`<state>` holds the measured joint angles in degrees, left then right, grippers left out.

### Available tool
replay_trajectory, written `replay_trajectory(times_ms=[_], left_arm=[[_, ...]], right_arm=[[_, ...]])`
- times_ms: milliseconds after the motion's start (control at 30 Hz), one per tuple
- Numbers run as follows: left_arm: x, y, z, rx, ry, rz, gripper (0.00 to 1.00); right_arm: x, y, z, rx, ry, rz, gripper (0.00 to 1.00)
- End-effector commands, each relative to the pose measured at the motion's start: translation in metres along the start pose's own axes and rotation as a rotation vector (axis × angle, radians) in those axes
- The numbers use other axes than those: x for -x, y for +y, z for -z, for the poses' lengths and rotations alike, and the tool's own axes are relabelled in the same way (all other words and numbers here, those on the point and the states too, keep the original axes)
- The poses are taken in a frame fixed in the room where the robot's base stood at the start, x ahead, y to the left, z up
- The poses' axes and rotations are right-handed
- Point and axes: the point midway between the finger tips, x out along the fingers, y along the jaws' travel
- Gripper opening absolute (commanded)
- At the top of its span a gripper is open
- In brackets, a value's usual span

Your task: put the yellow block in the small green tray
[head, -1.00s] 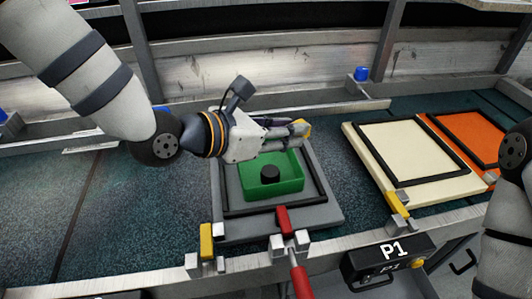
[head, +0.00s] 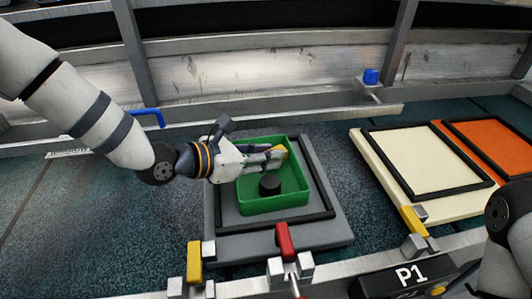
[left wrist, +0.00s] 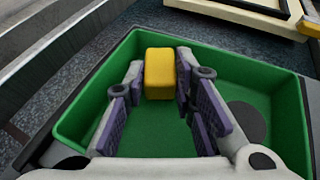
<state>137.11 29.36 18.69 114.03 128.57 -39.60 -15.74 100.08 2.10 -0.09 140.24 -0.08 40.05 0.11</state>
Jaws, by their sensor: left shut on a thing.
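The small green tray (head: 300,200) sits on a grey framed board, and it also shows in the left wrist view (left wrist: 75,125). My left gripper (head: 276,155) reaches in over it from the left. It is shut on the yellow block (left wrist: 160,75), which sits between its fingertips. In the head view the yellow block (head: 282,145) is mostly hidden by the fingers. It is within the tray's outline, near one wall. I cannot tell whether it touches the tray floor. My right gripper is out of view; only part of that arm shows at the right edge.
A black round piece (head: 269,185) lies in the tray beside my left fingers. The grey board (head: 220,235) has a raised black frame. Clamps with red (head: 285,240) and yellow (head: 194,260) parts stand at the front edge. Cream (head: 420,155) and orange (head: 500,140) boards lie right.

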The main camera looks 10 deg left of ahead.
Motion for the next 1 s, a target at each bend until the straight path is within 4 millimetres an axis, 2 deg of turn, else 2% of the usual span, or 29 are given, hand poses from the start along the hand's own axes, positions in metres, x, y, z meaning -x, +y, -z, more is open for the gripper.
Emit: replay_trajectory(times_ms=[67,100,467,567,800,900,1000], left_arm=[[-0.001,0.000,0.003,0.001,0.001,0.001,0.01],[-0.001,0.000,0.003,0.000,0.001,0.000,0.33],[0.002,0.000,-0.003,-0.001,-0.001,0.000,0.33],[0.024,0.001,-0.006,-0.001,-0.004,-0.004,0.33],[0.091,0.001,-0.010,-0.005,-0.011,-0.005,0.33],[0.109,0.001,-0.009,-0.005,-0.008,-0.004,0.33],[0.119,0.000,-0.005,-0.004,-0.005,-0.001,0.33]], right_arm=[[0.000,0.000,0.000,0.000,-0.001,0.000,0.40],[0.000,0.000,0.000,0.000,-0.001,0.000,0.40],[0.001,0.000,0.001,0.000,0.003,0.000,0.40],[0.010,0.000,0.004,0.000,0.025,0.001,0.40],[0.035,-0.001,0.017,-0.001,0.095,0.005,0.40],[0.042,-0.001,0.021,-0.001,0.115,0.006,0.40],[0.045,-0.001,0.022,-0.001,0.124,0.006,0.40]])
